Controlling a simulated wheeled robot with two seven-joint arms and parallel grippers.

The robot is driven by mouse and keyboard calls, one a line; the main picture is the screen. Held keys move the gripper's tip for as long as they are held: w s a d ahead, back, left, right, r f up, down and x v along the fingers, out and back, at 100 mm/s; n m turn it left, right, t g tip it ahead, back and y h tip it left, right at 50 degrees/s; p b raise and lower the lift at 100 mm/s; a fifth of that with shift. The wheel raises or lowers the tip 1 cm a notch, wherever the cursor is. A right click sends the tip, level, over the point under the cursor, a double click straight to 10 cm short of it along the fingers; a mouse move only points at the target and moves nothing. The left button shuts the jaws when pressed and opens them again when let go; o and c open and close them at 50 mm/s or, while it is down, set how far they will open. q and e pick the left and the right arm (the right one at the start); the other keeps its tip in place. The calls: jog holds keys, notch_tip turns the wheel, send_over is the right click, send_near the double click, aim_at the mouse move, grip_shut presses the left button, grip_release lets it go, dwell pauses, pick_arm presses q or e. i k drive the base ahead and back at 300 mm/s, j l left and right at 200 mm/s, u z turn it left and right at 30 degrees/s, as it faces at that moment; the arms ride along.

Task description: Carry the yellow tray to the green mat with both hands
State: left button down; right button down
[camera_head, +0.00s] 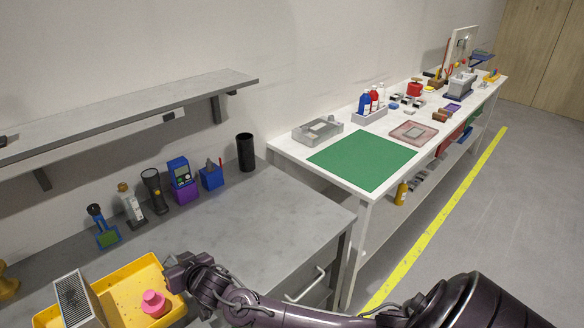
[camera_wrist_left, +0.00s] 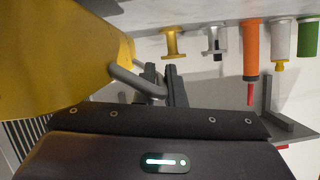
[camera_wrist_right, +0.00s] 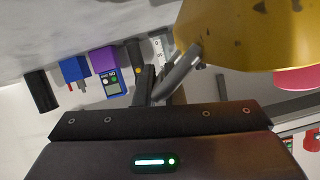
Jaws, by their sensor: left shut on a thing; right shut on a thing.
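The yellow tray (camera_head: 135,311) is at the lower left of the head view, at the grey workbench. It holds a grey slatted box (camera_head: 75,299) and a pink knobbed piece (camera_head: 154,304). My right gripper (camera_head: 176,274) is at the tray's right end. In the right wrist view its fingers (camera_wrist_right: 152,78) are shut on the tray's grey handle (camera_wrist_right: 179,72). My left gripper shows only in the left wrist view, its fingers (camera_wrist_left: 162,76) shut on the other grey handle (camera_wrist_left: 137,82). The green mat (camera_head: 362,160) lies flat and bare on the white table. Whether the tray touches the bench is unclear.
The grey workbench (camera_head: 262,226) has a clear right part and several tools along its back. A gap separates it from the white table (camera_head: 347,187). A grey tray (camera_head: 318,131), a bottle caddy (camera_head: 369,116) and a pinkish tray (camera_head: 413,133) stand around the mat.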

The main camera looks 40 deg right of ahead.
aim_at(364, 156)
jog(key=z, duration=0.9)
jog(key=i+l+z, duration=0.55)
jog(key=i+l, duration=1.2)
jog(key=i, duration=0.1)
